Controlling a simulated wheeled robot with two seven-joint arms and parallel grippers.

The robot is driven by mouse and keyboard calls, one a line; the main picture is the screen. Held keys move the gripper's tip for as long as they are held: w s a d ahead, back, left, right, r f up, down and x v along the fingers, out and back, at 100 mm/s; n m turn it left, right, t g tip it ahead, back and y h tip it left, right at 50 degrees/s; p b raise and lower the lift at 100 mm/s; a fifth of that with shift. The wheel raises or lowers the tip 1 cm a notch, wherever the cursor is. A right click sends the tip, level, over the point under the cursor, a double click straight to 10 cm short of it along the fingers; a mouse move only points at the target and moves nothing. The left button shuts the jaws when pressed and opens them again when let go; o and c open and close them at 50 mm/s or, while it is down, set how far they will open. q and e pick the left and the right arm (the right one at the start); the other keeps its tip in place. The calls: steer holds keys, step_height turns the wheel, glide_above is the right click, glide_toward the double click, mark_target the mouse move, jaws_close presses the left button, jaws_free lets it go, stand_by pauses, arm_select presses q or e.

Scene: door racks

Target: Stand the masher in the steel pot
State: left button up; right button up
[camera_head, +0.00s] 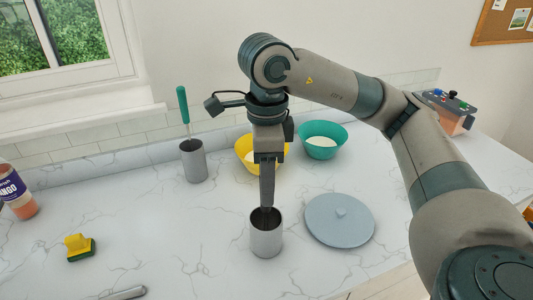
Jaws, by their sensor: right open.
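A utensil with a green handle (183,104) stands slightly tilted in a grey steel pot (194,162) at the back left. Its head is hidden inside, so I cannot tell for sure that it is the masher. A second grey steel pot (266,238) stands upright in the front middle. My right gripper (267,208) points straight down over this second pot, with its fingertips at or just inside the mouth. It is open, and I see nothing clearly held in it. My left gripper is out of view.
A yellow bowl (245,158) and a teal bowl (322,144) stand behind my right gripper. A grey round lid (325,225) lies right of the front pot. A sponge (80,250), a bottle (14,190) and a metal object (125,293) are at left. The left middle counter is clear.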

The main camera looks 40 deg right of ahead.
steer(key=shift+r, duration=1.15)
step_height(320, 180, up, 6)
steer(key=shift+r+b, duration=0.1)
steer(key=shift+b, duration=0.2)
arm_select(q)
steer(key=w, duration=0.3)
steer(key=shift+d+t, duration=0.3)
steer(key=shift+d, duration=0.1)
arm_select(e)
step_height(320, 180, up, 9)
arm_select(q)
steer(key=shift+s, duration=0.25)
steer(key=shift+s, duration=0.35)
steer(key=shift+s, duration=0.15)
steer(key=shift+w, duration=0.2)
